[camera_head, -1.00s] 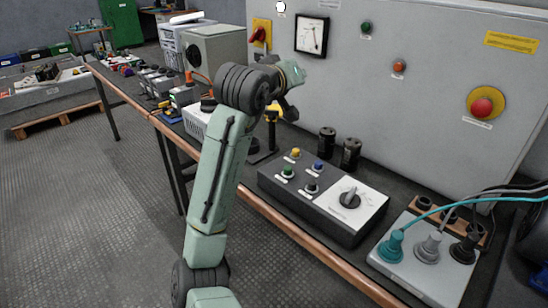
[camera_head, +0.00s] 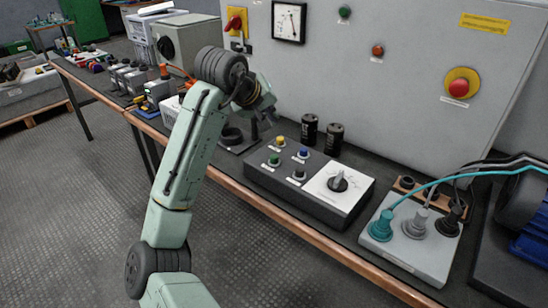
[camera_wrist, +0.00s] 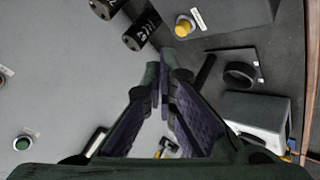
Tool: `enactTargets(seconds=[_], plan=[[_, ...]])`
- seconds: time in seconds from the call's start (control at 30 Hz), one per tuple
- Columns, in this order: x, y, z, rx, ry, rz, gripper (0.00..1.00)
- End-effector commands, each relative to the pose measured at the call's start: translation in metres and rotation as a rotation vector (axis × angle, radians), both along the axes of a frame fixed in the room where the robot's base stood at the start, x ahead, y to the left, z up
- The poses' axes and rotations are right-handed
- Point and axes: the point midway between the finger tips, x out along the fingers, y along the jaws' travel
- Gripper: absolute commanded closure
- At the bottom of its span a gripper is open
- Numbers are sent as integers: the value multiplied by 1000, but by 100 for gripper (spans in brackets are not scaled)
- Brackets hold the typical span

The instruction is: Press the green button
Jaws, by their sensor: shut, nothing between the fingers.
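A green button (camera_head: 273,160) sits on the sloped top of a dark control box (camera_head: 262,180) in the head view, at the box's left end, in front of a yellow button (camera_head: 280,142). My gripper (camera_head: 265,121) is above and behind the box's left end, apart from the green button. In the wrist view my gripper (camera_wrist: 163,66) has its fingers together and empty. The yellow button (camera_wrist: 184,26) shows beyond the fingertips there; the box's green button is not visible. Another small green fitting (camera_head: 344,12) is on the cabinet face, also in the wrist view (camera_wrist: 22,143).
The box also bears a blue button (camera_head: 303,154), a grey-black button (camera_head: 298,174) and a dial (camera_head: 338,183). Two black cylinders (camera_head: 320,138) stand behind it. The grey cabinet (camera_head: 410,110) rises behind the bench. A plug board (camera_head: 405,240) with cables lies to the right.

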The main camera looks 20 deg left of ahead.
Motion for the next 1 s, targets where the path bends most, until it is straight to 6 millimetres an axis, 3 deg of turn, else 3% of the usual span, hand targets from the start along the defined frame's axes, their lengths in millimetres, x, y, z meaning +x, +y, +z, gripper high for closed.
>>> enactTargets(seconds=[0.6, 1.0], plan=[[0, 0, -77, -2, 0, 0, 100], [0, 0, -83, 1, -1, 0, 100]])
